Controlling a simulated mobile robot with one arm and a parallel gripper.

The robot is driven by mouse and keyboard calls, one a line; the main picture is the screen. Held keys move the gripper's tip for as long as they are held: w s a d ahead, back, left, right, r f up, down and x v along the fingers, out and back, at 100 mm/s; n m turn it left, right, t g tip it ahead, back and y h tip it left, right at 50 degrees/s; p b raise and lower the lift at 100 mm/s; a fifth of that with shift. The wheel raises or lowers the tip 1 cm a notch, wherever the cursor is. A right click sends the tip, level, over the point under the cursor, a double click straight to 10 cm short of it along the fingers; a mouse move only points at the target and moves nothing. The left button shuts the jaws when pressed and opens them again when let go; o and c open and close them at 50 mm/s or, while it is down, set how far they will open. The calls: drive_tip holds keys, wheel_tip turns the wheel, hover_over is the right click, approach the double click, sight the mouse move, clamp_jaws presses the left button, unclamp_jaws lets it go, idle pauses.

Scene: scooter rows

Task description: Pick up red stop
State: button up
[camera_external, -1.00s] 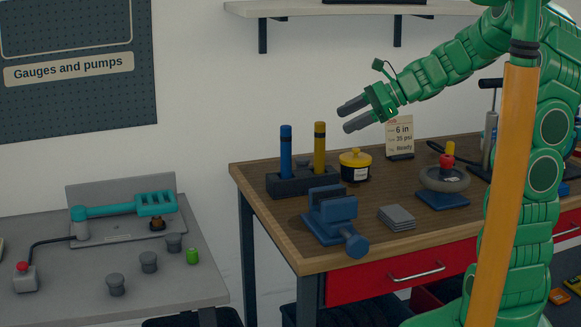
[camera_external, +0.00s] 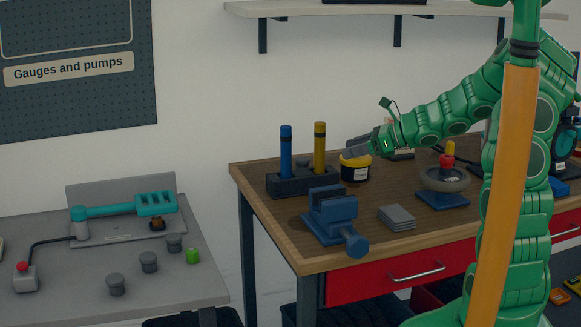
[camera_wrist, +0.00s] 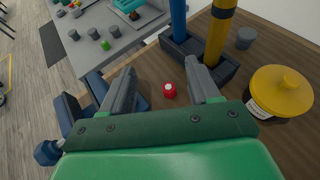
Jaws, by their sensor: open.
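A small red piece with a pale centre (camera_wrist: 169,90), which looks like the red stop, is on the wooden bench top in the wrist view. It appears between my two fingers, beyond the palm. I cannot make it out in the external view. My gripper (camera_wrist: 160,73) is open, with nothing between its fingers that I can see being held. In the external view my gripper (camera_external: 352,150) is above the bench by the yellow-lidded tub, its fingers pointing left. The height of the fingers over the red piece is hard to tell.
A blue vise (camera_external: 331,214) stands near the bench's front edge. A dark holder (camera_external: 290,184) carries a blue tube (camera_external: 285,150) and a yellow tube (camera_external: 320,146). The yellow-lidded tub (camera_wrist: 280,93) is close on the right. Grey plates (camera_external: 397,217) lie right of the vise.

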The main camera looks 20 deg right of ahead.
wheel_tip(320, 180, down, 11)
drive_tip(key=shift+f, duration=0.15)
drive_tip(key=shift+x, duration=3.9)
drive_tip(key=shift+f, duration=0.1)
drive_tip(key=c, duration=1)
